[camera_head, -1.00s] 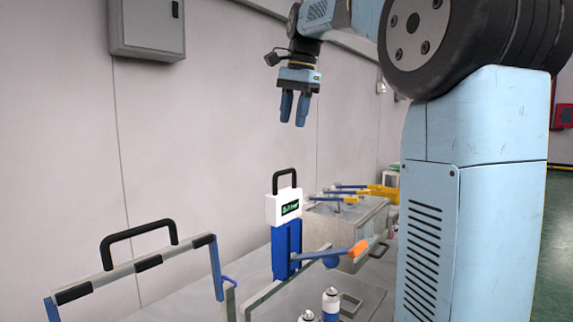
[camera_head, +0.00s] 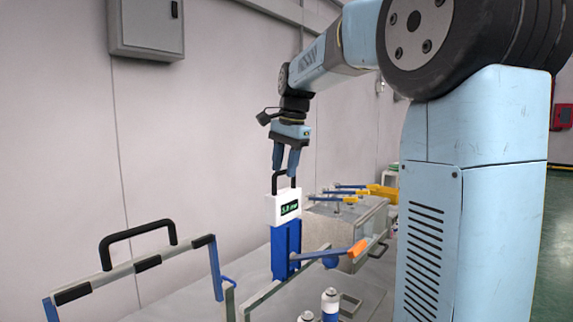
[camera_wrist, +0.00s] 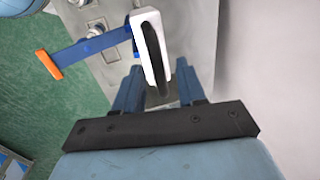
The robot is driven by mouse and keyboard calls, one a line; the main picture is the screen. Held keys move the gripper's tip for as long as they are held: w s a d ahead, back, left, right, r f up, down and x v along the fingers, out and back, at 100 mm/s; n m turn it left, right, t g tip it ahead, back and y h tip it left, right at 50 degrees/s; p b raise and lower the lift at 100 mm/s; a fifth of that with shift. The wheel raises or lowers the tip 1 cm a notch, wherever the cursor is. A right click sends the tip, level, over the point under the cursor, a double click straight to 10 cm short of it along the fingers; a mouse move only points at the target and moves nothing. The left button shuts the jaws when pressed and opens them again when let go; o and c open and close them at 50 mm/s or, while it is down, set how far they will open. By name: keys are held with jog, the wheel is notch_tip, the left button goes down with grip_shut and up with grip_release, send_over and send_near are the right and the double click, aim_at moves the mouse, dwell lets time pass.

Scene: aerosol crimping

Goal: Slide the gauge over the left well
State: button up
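The gauge (camera_head: 283,207) is a white box with a green-lit display and a black loop handle (camera_head: 284,177), upright on a blue post (camera_head: 286,248). In the wrist view the white gauge (camera_wrist: 147,35) and its black handle (camera_wrist: 155,55) show from above. My gripper (camera_head: 286,170) is at the top of the handle, pointing down. In the wrist view its two blue fingers (camera_wrist: 160,85) stand apart on either side of the handle's line, open; I cannot tell whether they touch it. I cannot make out the left well for certain.
A blue lever with an orange end (camera_head: 357,249) sticks out right of the post. Spray cans (camera_head: 330,301) stand in front. A frame with a black handle (camera_head: 138,240) is at the left. A grey block with yellow-ended levers (camera_head: 345,215) stands behind. The wall is close behind.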

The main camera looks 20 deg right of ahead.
jog(key=shift+c, duration=0.3)
grip_shut()
jog(key=shift+r, duration=0.1)
